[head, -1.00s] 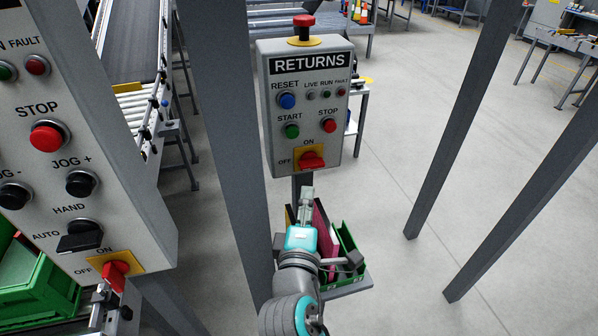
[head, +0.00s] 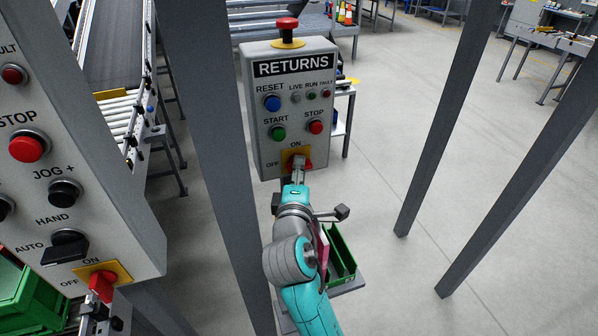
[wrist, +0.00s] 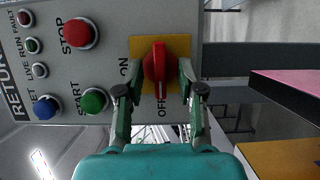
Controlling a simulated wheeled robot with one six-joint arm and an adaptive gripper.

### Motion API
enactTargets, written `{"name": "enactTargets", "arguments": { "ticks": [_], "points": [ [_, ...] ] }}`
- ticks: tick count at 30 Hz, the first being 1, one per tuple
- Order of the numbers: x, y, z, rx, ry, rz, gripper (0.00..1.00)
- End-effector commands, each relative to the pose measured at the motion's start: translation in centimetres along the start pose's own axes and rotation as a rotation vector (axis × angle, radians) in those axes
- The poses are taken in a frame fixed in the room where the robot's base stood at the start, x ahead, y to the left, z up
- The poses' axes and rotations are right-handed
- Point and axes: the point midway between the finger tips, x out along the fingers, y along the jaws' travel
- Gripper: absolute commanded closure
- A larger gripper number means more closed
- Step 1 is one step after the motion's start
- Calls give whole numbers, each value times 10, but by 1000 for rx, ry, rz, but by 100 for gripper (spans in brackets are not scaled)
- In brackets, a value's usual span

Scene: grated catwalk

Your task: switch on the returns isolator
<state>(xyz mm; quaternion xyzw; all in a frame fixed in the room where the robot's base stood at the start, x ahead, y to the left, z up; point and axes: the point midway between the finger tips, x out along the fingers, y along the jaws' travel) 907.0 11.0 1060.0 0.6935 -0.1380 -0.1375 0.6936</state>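The RETURNS panel (head: 290,105) stands mid-picture in the head view. Its isolator is a red rotary knob (head: 307,166) on a yellow plate (head: 289,154), low on the box. In the wrist view the panel appears turned sideways. There the red knob (wrist: 157,64) lies with its white mark toward the OFF label; ON is to its left. My gripper (wrist: 160,72) is open, with one finger on each side of the knob's handle and gaps showing. In the head view my gripper (head: 297,164) partly covers the knob.
START (head: 278,133), STOP (head: 316,127) and RESET (head: 272,103) buttons sit above the isolator, and a red mushroom button (head: 287,25) on top. Another panel (head: 60,170) with a similar red knob stands at left. Grey posts flank the panel. A green crate (head: 341,254) is below.

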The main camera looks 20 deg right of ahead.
Motion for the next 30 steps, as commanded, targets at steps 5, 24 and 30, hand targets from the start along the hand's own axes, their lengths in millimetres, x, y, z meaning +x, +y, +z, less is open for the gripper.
{"name": "enactTargets", "arguments": {
  "ticks": [5,24,30],
  "points": [
    [0,0,0,0,0,0,82],
    [0,0,0,92,-1,-40,100],
    [0,2,1,235,-2,-97,100]
  ]
}}
